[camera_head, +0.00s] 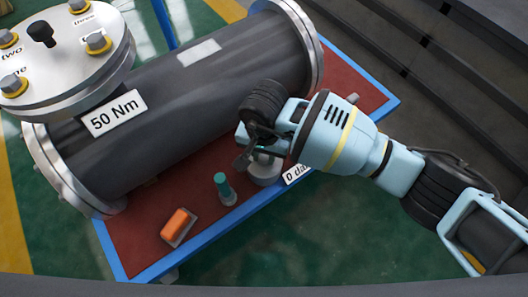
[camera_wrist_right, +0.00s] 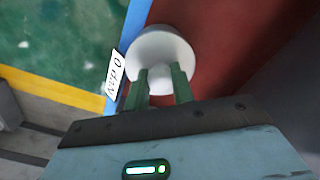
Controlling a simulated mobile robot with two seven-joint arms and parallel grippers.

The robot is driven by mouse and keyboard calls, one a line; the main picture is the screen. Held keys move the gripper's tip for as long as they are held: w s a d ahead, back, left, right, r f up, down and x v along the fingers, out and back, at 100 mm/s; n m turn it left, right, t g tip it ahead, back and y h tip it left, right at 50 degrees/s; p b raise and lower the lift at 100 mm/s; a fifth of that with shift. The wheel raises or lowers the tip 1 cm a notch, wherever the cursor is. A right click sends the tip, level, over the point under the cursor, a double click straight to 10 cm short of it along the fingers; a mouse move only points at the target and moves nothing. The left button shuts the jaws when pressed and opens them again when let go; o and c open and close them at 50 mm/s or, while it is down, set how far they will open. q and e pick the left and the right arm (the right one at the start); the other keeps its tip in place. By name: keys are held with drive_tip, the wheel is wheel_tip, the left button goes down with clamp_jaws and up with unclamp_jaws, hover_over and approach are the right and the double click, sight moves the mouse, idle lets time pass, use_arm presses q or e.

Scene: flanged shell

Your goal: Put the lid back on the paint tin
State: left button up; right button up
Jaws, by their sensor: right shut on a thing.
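I see no clear paint tin or separate lid. A pale grey-white round piece (camera_head: 264,174) stands on the red mat beside the "0 daN" label. My right gripper (camera_head: 248,158) reaches down to it from the right. In the right wrist view the same round piece (camera_wrist_right: 163,45) has a short stub, and the green fingers of my right gripper (camera_wrist_right: 161,85) are shut around this stub. The gripper partly hides the piece in the head view. I cannot tell whether it is one body or a lid on something. My left gripper is not in view.
A large dark flanged shell (camera_head: 195,95) marked "50 Nm" lies behind. A bolted round cover (camera_head: 60,62) is at upper left. A teal-handled item (camera_head: 222,182) and an orange block (camera_head: 177,223) are on the blue-edged red mat (camera_head: 130,240). Dark steps (camera_head: 440,75) are at right.

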idle(0.4)
drive_tip(key=o, duration=1.1)
drive_tip(key=shift+c, duration=0.2)
drive_tip(key=shift+o, duration=0.4)
drive_tip(key=o, duration=0.4)
drive_tip(key=shift+r+p, duration=2.35)
drive_tip(key=shift+r, duration=1.15)
drive_tip(key=shift+c, duration=0.4)
